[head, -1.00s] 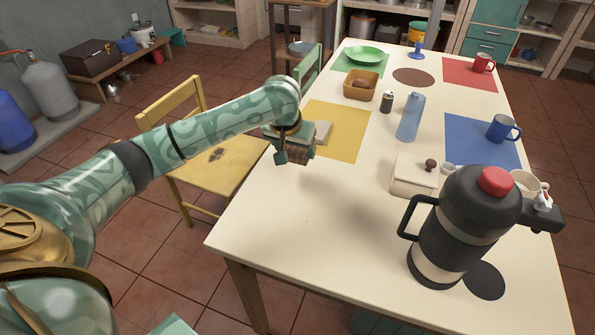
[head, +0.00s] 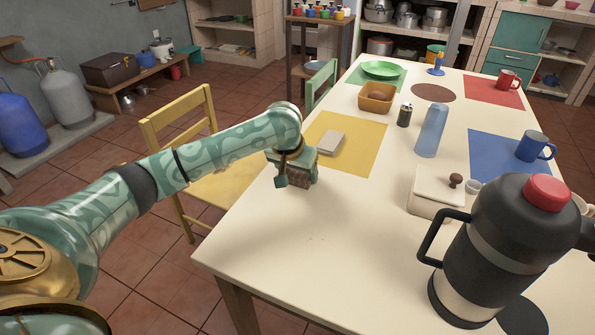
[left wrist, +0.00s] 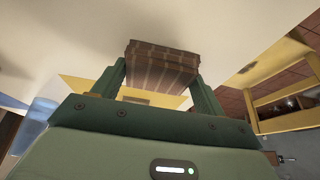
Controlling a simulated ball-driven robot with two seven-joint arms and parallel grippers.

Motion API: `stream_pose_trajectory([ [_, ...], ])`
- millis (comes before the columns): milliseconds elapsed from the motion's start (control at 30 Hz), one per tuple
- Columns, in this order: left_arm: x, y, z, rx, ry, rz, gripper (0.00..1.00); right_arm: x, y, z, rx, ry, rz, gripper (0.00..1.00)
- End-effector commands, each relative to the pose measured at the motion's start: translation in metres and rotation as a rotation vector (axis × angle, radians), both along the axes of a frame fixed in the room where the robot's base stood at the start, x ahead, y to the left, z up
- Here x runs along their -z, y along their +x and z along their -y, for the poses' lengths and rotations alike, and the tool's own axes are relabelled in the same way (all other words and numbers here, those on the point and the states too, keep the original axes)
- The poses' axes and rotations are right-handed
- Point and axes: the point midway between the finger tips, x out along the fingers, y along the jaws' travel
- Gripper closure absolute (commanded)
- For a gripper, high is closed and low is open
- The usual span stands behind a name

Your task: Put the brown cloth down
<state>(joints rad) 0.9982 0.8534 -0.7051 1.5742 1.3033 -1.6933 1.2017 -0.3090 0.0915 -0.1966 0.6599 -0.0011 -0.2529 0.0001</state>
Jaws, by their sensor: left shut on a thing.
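The brown cloth (head: 299,179) is a folded, striped bundle at the left side of the cream table, in the head view. My left gripper (head: 294,170) is shut on it from above, and the gripper hides part of the cloth. The left wrist view also shows the cloth (left wrist: 161,64) between the two green fingers. The cloth is low over the table near the front left corner of the yellow mat (head: 357,158). I cannot tell whether it touches the tabletop. My right gripper is not in view.
A grey block (head: 331,142) lies on the yellow mat. A big black flask (head: 497,250) stands at the front right, with a white box (head: 430,192) behind it. A blue bottle (head: 431,130) stands farther back. The front left tabletop (head: 300,245) is bare.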

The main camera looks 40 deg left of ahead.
Motion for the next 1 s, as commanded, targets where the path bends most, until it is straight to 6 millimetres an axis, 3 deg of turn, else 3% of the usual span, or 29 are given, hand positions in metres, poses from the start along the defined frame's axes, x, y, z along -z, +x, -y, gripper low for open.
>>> stream_pose_trajectory([
  [33, 0.000, 0.000, 0.000, 0.000, -0.001, 0.000, 0.46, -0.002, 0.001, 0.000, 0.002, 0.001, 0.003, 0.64],
  [67, 0.000, 0.000, 0.000, 0.000, -0.001, 0.001, 0.20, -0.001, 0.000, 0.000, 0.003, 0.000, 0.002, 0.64],
  [100, 0.001, 0.000, 0.000, 0.000, -0.001, 0.000, 0.08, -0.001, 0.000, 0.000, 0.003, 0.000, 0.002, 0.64],
  [133, 0.001, 0.000, 0.000, 0.000, -0.001, 0.000, 0.06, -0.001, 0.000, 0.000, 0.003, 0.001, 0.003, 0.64],
  [467, -0.003, -0.001, 0.000, 0.001, 0.000, 0.000, 0.06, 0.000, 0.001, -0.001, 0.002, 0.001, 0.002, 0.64],
  [800, -0.079, -0.027, 0.008, 0.002, 0.000, 0.009, 0.06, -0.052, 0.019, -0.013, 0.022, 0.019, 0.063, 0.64],
  [1000, -0.107, -0.042, 0.011, 0.002, 0.000, 0.005, 0.06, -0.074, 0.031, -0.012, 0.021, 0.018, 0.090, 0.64],
])
